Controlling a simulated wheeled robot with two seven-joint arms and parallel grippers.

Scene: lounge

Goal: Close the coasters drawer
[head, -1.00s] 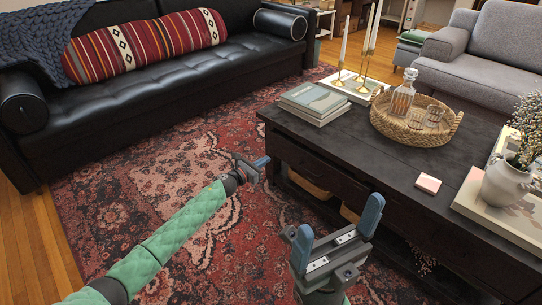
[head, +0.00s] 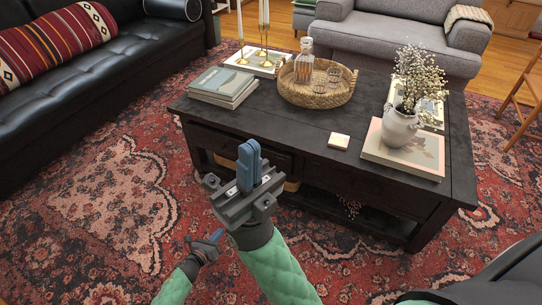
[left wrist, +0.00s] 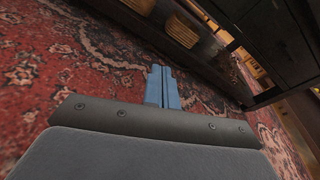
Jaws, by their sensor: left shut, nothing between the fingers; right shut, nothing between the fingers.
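The dark wooden coffee table (head: 285,119) has drawer fronts (head: 330,178) along its near side; I cannot tell which is the coasters drawer or whether one stands out. My right gripper (head: 248,165) is shut and empty, upright in front of the table, hiding part of its front. My left gripper (head: 212,240) is lower, over the rug, away from the table front. In the left wrist view its two blue fingers (left wrist: 162,86) are together with nothing between them, and the table's underside lies beyond.
A pale square coaster stack (head: 339,141) lies near the table's front edge. Books (head: 222,87), a wicker tray (head: 318,95) with a decanter, and a white vase (head: 399,128) stand on top. A black sofa (head: 100,65) is at left. Patterned rug (head: 90,205) is clear in front.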

